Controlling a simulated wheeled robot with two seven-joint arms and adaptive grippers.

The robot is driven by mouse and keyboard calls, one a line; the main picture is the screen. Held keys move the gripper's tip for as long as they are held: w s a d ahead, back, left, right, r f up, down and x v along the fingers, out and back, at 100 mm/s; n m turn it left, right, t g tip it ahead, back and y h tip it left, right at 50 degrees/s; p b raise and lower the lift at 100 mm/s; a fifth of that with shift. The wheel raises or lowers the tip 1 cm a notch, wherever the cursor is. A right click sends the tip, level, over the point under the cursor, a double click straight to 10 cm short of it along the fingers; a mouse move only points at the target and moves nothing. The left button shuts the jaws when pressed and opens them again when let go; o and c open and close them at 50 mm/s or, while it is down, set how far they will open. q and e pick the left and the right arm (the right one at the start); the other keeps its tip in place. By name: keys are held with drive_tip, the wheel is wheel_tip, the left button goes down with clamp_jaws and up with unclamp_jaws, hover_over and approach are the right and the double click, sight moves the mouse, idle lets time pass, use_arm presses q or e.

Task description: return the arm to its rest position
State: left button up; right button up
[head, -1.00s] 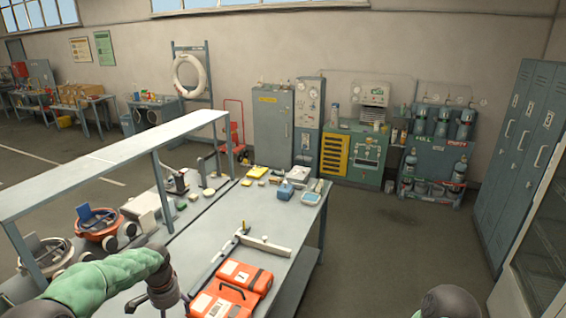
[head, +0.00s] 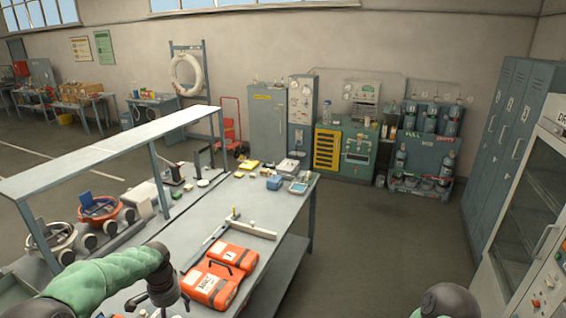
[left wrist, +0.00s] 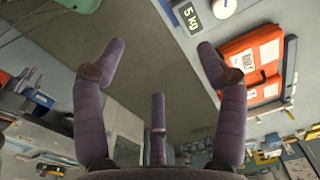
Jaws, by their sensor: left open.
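My left arm, in a green sleeve, comes in from the lower left of the head view. Its gripper (head: 165,312) is at the bottom edge, left of the orange cases, with the fingertips cut off or hard to see. In the left wrist view the gripper (left wrist: 161,55) has its purple fingers spread wide with nothing between them. An orange case (left wrist: 252,66) lies beyond the right finger there, apart from it. A dark rounded part of mine shows at the bottom right of the head view; my right gripper is not visible.
Two orange cases (head: 209,284) lie on the grey workbench (head: 262,212). A white-topped shelf (head: 110,143) runs above the bench's left side. Grey lockers (head: 498,135) and a white glass-door cabinet (head: 528,225) stand at right. The floor (head: 390,245) between is clear.

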use_arm(q)
drive_tip(key=s+d+f+n+h+b, duration=0.1)
drive_tip(key=s+d+f+b, duration=0.3)
drive_tip(key=f, duration=0.6)
drive_tip(key=s+d+f+n+h+b, duration=0.1)
drive_tip(key=s+d+f+b, duration=0.15)
drive_tip(key=d+f, duration=0.5)
drive_tip(key=s+d+f+n+h+b, duration=0.1)
drive_tip(key=s+d+f+b, duration=0.2)
drive_tip(key=f, duration=0.8)
drive_tip(key=s+d+f+n+b, duration=0.1)
drive_tip(key=s+d+f+b, duration=0.1)
drive_tip(key=s+f, duration=0.3)
drive_tip(key=s+d+f+n+b, duration=0.2)
drive_tip(key=s+d+f+b, duration=0.1)
drive_tip(key=s+f+b, duration=0.2)
drive_tip(key=s+d+f+n+h+b, duration=0.1)
drive_tip(key=s+d+f+n+b, duration=0.1)
drive_tip(key=s+f, duration=0.4)
drive_tip(key=shift+d+f+b, duration=0.35)
drive_tip(key=shift+d+b, duration=0.15)
drive_tip(key=shift+b, duration=0.25)
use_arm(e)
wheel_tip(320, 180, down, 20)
use_arm(q)
drive_tip(key=shift+w, duration=0.1)
